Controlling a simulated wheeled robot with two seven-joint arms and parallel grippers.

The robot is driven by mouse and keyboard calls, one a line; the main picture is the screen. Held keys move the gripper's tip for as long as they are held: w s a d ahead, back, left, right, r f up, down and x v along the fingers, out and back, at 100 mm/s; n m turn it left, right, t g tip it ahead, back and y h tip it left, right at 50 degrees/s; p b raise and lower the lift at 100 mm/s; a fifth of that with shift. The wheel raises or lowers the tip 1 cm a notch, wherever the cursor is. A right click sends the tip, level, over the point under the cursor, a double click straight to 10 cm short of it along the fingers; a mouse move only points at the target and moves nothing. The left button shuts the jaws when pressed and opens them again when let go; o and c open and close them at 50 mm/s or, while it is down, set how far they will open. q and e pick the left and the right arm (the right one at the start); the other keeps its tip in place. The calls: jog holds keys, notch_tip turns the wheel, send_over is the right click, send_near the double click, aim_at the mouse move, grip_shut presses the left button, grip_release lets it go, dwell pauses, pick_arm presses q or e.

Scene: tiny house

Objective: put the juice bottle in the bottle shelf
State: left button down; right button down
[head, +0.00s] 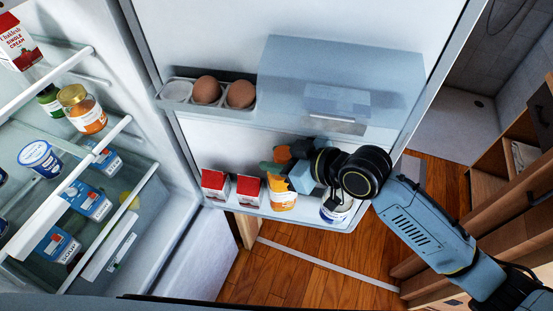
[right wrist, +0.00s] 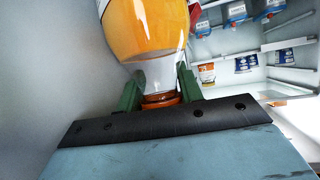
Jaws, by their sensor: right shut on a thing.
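The juice bottle (head: 283,196) is orange with an orange cap, and in the head view it is in the lower door shelf (head: 250,206), partly hidden by my right gripper (head: 285,172). In the right wrist view the bottle (right wrist: 148,28) shows with its neck between the green fingers of the right gripper (right wrist: 158,90), which is shut on it. The bottle's base is hidden behind the shelf front, so I cannot tell whether it rests on the shelf floor. My left gripper is not in view.
Two red-and-white cartons (head: 215,185) stand left of the bottle in the door shelf. A white container (head: 336,208) stands to its right, close by. An egg tray (head: 205,93) and a clear covered compartment (head: 340,85) are above. Fridge shelves (head: 70,130) with jars and packs are at left.

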jog(key=shift+s+f+b, duration=0.25)
jog(key=shift+f+b, duration=0.2)
jog(key=shift+f, duration=0.5)
jog(key=shift+f, duration=0.1)
jog(key=c, duration=1.2)
grip_release()
jog(key=shift+f, duration=0.1)
jog(key=v, duration=1.2)
jog(key=shift+r, duration=0.2)
